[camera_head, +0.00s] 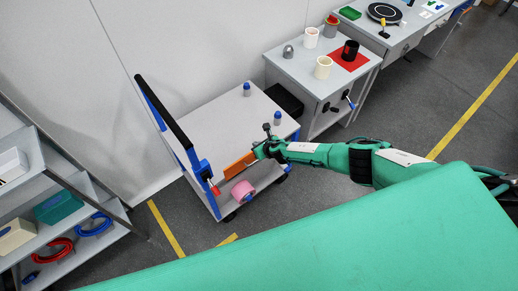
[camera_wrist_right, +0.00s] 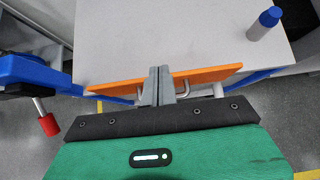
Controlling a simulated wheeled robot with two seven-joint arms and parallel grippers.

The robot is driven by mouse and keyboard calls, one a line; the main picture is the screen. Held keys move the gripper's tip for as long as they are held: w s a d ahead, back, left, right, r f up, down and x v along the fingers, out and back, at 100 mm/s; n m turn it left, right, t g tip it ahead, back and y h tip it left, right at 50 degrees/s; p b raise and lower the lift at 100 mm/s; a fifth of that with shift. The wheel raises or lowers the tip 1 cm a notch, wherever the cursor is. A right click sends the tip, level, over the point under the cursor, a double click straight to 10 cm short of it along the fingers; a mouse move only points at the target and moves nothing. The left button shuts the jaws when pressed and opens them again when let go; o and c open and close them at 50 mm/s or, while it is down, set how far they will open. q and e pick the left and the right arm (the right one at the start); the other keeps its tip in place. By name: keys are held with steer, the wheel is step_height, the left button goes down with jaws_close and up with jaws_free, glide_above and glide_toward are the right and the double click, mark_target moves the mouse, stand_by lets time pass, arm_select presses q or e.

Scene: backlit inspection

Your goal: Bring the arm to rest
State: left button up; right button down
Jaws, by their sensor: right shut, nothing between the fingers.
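My right arm reaches in from the right of the head view. Its gripper (camera_head: 256,153) is at the front edge of a trolley (camera_head: 215,115), beside an orange panel (camera_head: 238,165). In the wrist view the two grey fingers (camera_wrist_right: 158,84) are together with nothing between them. They overlap the orange panel (camera_wrist_right: 205,76) in that view; I cannot tell whether they touch it. My left gripper is not in view.
Blue-capped bottles (camera_head: 247,90) stand on the trolley top, one (camera_wrist_right: 265,23) right of the fingers. A red-ended lever (camera_wrist_right: 47,122) is at left. A pink roll (camera_head: 243,190) sits below the panel. A grey cabinet (camera_head: 300,70) with cups stands behind. Shelves (camera_head: 50,215) are at left.

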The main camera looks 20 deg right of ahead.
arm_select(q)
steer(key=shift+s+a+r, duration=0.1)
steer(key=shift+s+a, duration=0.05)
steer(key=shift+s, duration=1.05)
arm_select(e)
steer(key=shift+w+r, duration=0.2)
steer(key=shift+r, duration=0.25)
steer(key=s+f+m+g+h+b, duration=0.25)
steer(key=s+f+m+b, duration=0.45)
steer(key=s+f+m, duration=1.65)
arm_select(q)
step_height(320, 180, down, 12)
steer(key=b, duration=0.5)
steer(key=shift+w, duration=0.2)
arm_select(e)
steer(key=s+d+f+m+g, duration=0.1)
steer(key=s+f+m, duration=0.3)
steer(key=s, duration=0.8)
steer(key=s+d+f+m+g, duration=0.2)
steer(key=s+f+m, duration=0.3)
steer(key=s, duration=0.7)
steer(key=s+d+f+m+g, duration=0.2)
steer(key=s+f+m, duration=0.3)
steer(key=s, duration=0.7)
steer(key=shift+s+d+h, duration=0.2)
steer(key=shift+d+h, duration=0.15)
steer(key=shift+d, duration=0.05)
steer(key=shift+g, duration=0.25)
